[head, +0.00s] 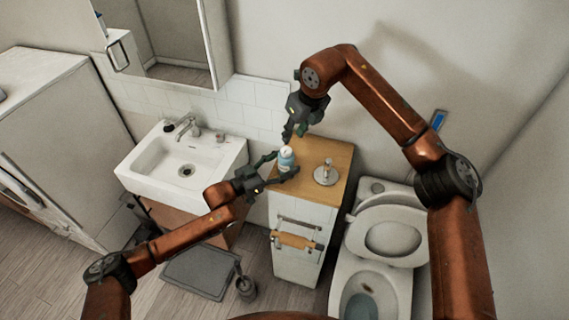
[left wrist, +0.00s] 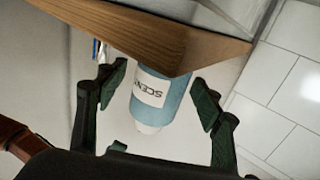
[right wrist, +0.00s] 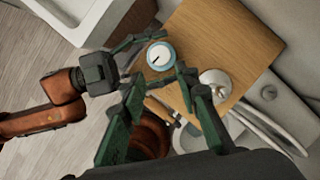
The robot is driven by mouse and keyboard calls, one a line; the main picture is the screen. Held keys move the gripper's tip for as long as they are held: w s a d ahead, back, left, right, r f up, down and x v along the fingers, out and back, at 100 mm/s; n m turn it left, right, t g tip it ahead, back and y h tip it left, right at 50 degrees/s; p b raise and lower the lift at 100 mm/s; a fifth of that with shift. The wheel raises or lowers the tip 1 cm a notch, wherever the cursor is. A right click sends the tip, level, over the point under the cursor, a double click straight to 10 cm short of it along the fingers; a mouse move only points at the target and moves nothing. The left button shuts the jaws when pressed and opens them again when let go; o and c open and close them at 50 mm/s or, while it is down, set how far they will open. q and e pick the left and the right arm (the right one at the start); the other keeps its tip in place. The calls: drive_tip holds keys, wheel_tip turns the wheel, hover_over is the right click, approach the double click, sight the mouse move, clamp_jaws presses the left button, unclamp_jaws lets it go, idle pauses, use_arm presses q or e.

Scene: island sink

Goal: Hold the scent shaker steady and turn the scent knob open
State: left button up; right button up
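The scent shaker (head: 286,161) is a light-blue bottle with a white top, upright at the left edge of the wooden cabinet top. Its "SCENT" label faces my left wrist camera (left wrist: 155,92). My left gripper (head: 281,166) is open, with one finger on each side of the bottle and small visible gaps (left wrist: 163,95). The scent knob (right wrist: 159,54) is a pale round cap with a dark mark, seen from above in the right wrist view. My right gripper (head: 295,132) is open and empty, pointing down above and behind the shaker; its fingers spread below the knob in its own view (right wrist: 160,84).
A metal dispenser-like object on a round base (head: 326,173) stands right of the shaker on the wooden cabinet top (head: 312,148). The sink (head: 185,165) is at left, the toilet (head: 388,240) at right.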

use_arm(q)
drive_tip(key=c, duration=1.3)
use_arm(e)
drive_tip(key=shift+o, duration=1.4)
drive_tip(key=shift+s+a+f, duration=0.1)
drive_tip(key=shift+a+f, duration=0.1)
drive_tip(key=shift+f, duration=0.05)
drive_tip(key=shift+o, duration=0.7)
drive_tip(key=a+f, duration=0.1)
drive_tip(key=s+a+y, duration=0.1)
drive_tip(key=a+f+y, duration=0.1)
drive_tip(key=shift+s+a+f, duration=0.25)
drive_tip(key=shift+a+f, duration=0.05)
drive_tip(key=shift+a, duration=0.05)
drive_tip(key=s+a+r+m+y, duration=0.2)
drive_tip(key=s+a+m+y, duration=0.7)
drive_tip(key=y, duration=0.3)
drive_tip(key=w+d+r+m+t+y, duration=0.1)
drive_tip(key=d+m+t+y, duration=0.15)
drive_tip(key=m, duration=0.35)
drive_tip(key=m+t+h, duration=0.8)
drive_tip(key=m+t, duration=0.1)
drive_tip(key=m, duration=1.2)
approach(289, 153)
drive_tip(key=x, duration=1.1)
drive_tip(key=shift+w+a, duration=0.2)
drive_tip(key=shift+w, duration=0.1)
